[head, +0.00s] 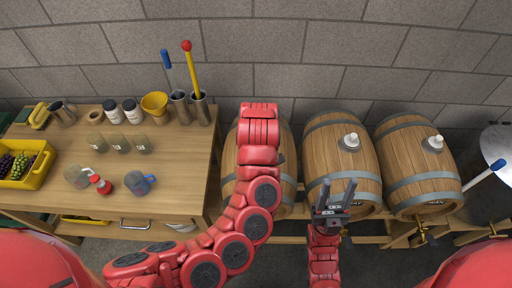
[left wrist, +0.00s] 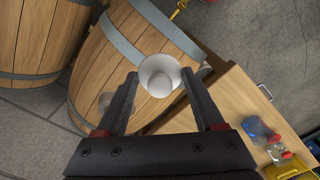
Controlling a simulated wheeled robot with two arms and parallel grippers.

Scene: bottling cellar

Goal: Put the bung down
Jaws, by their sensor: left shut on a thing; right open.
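The white bung (left wrist: 160,76) sits between the fingertips of my left gripper (left wrist: 161,92) in the left wrist view, and the gripper is shut on it. The left barrel (head: 284,165) is behind it in that view (left wrist: 118,62); I cannot tell whether the bung touches it. A pale round patch on this barrel is partly hidden by a finger. In the head view my left arm covers much of this barrel and hides the bung and the left fingertips. My right gripper (head: 335,197) is open and empty, in front of the middle barrel (head: 325,160).
White bungs sit on top of the middle barrel (head: 351,141) and right barrel (head: 435,142).

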